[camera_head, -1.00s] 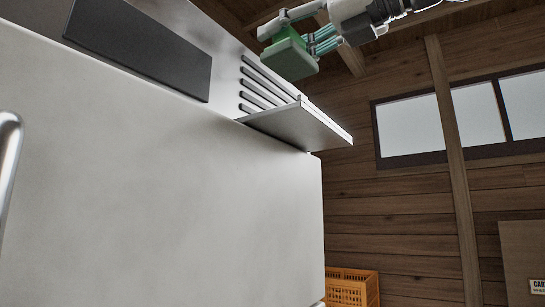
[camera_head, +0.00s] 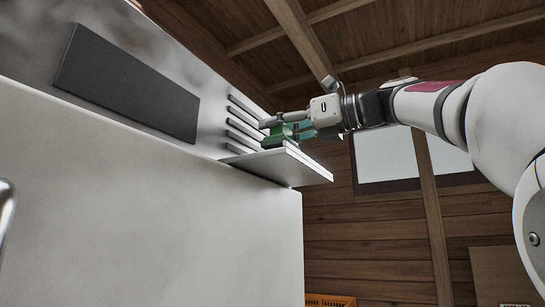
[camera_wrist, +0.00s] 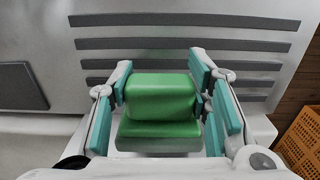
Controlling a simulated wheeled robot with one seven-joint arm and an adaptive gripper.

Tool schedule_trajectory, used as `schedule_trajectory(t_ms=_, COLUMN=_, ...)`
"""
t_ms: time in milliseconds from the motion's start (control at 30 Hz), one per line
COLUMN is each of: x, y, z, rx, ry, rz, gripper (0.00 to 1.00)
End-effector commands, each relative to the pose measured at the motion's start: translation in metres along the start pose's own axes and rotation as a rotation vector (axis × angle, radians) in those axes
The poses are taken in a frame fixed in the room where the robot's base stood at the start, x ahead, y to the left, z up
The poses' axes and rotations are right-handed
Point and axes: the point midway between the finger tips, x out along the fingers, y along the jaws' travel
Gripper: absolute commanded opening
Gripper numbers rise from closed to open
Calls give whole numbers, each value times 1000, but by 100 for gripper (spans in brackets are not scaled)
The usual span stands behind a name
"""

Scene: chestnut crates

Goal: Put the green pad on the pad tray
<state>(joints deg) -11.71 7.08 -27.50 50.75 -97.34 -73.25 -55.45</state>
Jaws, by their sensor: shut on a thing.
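The green pad (camera_head: 279,135) is held between the fingers of my gripper (camera_head: 288,130). In the wrist view the green pad (camera_wrist: 160,97) shows a block-like upper part above a wider lower part, with the teal fingers of my gripper (camera_wrist: 162,92) closed on its left and right sides. A pale flat shelf, which looks like the pad tray (camera_head: 300,170), juts from the metal machine. The pad is at or just above this shelf, near the slotted panel. I cannot tell whether its underside touches the shelf.
The large metal machine (camera_head: 150,220) has a dark panel (camera_head: 128,83) and several dark slots (camera_head: 243,124) behind the shelf. An orange crate (camera_wrist: 303,140) stands lower at the right. The wooden wall with windows lies beyond.

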Motion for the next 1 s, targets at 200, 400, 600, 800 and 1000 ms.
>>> schedule_trajectory(t_ms=200, x=1, y=-4, z=-6, rx=2, ry=-1, rz=2, gripper=12)
schedule_trajectory(t_ms=400, x=0, y=-3, z=-25, rx=4, ry=0, rz=2, gripper=12)
schedule_trajectory(t_ms=600, x=1, y=-4, z=-35, rx=0, ry=-1, rz=1, gripper=12)
schedule_trajectory(t_ms=800, x=1, y=-4, z=-36, rx=0, ry=-1, rz=0, gripper=12)
schedule_trajectory(t_ms=1000, x=1, y=-5, z=-38, rx=0, ry=0, rz=0, gripper=55)
